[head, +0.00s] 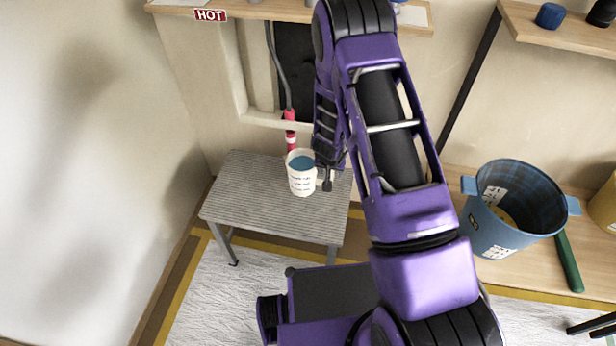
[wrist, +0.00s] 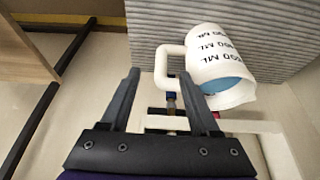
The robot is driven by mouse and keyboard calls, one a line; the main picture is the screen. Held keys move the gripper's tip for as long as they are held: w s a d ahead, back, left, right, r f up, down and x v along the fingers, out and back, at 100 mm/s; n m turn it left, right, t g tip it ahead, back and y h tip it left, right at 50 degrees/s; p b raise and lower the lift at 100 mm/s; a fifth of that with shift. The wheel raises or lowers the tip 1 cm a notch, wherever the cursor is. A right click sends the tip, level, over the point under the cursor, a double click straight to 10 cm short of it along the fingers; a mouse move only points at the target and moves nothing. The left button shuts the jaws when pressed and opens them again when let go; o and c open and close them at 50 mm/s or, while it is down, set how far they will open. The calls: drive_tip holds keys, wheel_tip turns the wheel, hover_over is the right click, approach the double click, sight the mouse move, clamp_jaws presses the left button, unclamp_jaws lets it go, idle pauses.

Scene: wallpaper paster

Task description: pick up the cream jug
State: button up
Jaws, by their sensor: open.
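The cream jug (head: 302,176) stands on a small grey ribbed table (head: 256,206). It is a cream cup with dark printed marks and blue inside. In the wrist view the jug (wrist: 205,52) shows its lettering, and its handle (wrist: 170,62) points toward the space ahead of my fingers. My gripper (head: 327,183) is just right of the jug in the head view, partly hidden by my arm. In the wrist view my gripper (wrist: 160,98) is open, with nothing between its fingers. The right fingertip appears close to the jug; I cannot tell whether they touch.
A red-and-white item (head: 290,130) is behind the jug near the wall. A blue bucket (head: 480,225) stands at the right beside a green bar (head: 568,262). Shelves (head: 410,20) run along the wall above. The table's left part is clear.

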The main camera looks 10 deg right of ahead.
drive_tip(key=x, duration=0.3)
drive_tip(key=b+x, duration=0.1)
drive_tip(key=x, duration=0.5)
drive_tip(key=shift+w+f, duration=0.15)
drive_tip(key=shift+w, duration=0.35)
clamp_jaws()
drive_tip(key=shift+w, duration=0.1)
idle(0.8)
